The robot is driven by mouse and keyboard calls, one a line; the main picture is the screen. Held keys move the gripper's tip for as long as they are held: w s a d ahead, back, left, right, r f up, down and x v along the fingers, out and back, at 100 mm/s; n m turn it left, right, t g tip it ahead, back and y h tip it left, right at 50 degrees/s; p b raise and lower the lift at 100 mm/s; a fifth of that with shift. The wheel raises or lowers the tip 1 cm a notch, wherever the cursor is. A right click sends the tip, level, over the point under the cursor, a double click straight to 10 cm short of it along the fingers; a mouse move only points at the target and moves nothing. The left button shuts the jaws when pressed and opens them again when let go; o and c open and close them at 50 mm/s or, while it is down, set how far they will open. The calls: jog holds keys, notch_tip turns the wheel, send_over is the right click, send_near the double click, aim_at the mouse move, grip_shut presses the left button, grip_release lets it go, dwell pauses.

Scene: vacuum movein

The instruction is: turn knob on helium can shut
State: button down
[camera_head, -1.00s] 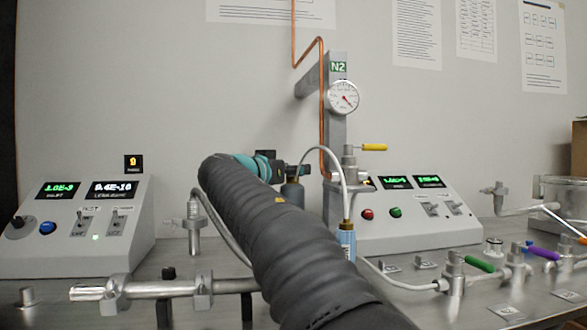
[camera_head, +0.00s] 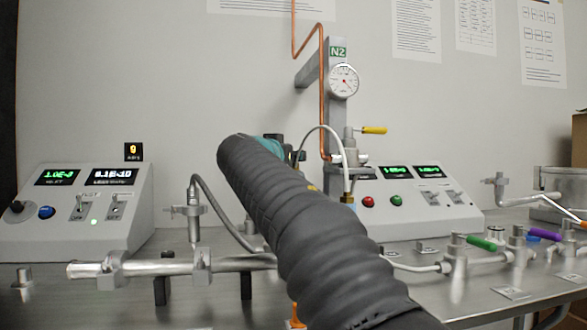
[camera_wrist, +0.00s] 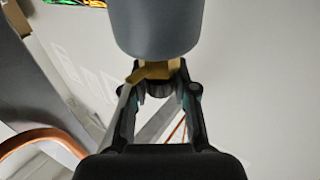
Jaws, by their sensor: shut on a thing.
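In the wrist view, the helium can (camera_wrist: 155,28) is a grey cylinder at the top, with a brass valve neck (camera_wrist: 160,69) below it. A small dark knob (camera_wrist: 160,88) sits at that neck. My gripper (camera_wrist: 161,91) is shut on the knob, one finger on each side of it. In the head view, my thick grey-sleeved arm crosses the middle and hides the can and the knob. Only a teal and dark part of my arm's end shows past the sleeve there, so the fingertips cannot be made out.
A gauge post with an N2 sign (camera_head: 338,51) stands behind my arm. A white hose (camera_head: 323,128) ends in a brass fitting. A control box (camera_head: 85,215) is on the left, another (camera_head: 410,215) on the right. Metal piping (camera_head: 235,264) and coloured valve handles (camera_head: 481,243) crowd the bench.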

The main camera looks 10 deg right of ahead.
jog(key=shift+n+y, duration=0.3)
jog(key=shift+y, duration=0.1)
jog(key=c, duration=0.9)
grip_release()
jog(key=v, duration=1.2)
jog(key=shift+d+f, duration=0.1)
jog(key=shift+f, duration=0.1)
